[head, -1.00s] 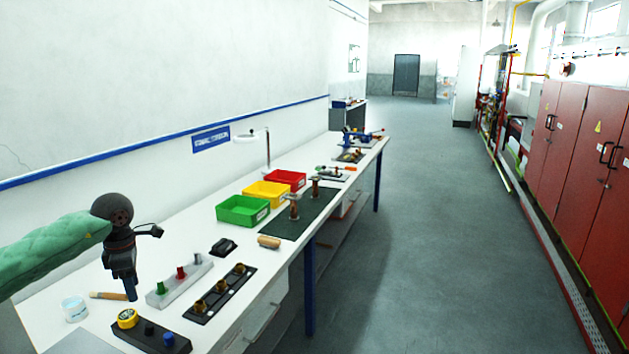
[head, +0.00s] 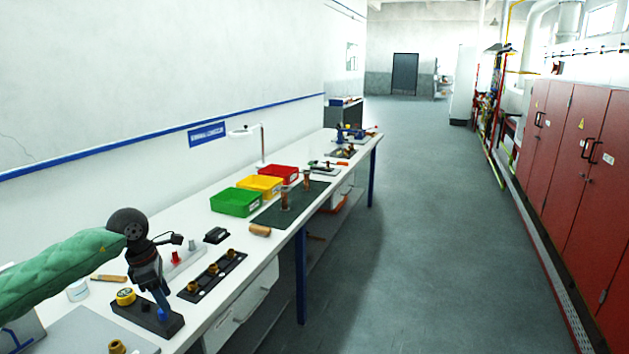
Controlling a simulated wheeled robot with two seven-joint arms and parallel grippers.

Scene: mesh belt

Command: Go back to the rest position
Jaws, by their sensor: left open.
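My left arm in a green sleeve comes in from the left, and its dark left gripper (head: 160,300) points down over the near end of the bench. The gripper is open, and I see nothing held in it. Its fingers show in front of a black control box (head: 126,308) with a yellow-topped button (head: 125,297) and partly cover the box. I cannot tell whether they touch it. My right gripper is not in view.
The white bench (head: 262,272) carries a black strip with brass fittings (head: 213,270), a grey strip with coloured pegs (head: 190,256), and green (head: 236,202), yellow (head: 260,185) and red bins (head: 280,174). Red cabinets (head: 590,170) stand right. The aisle floor (head: 420,240) is clear.

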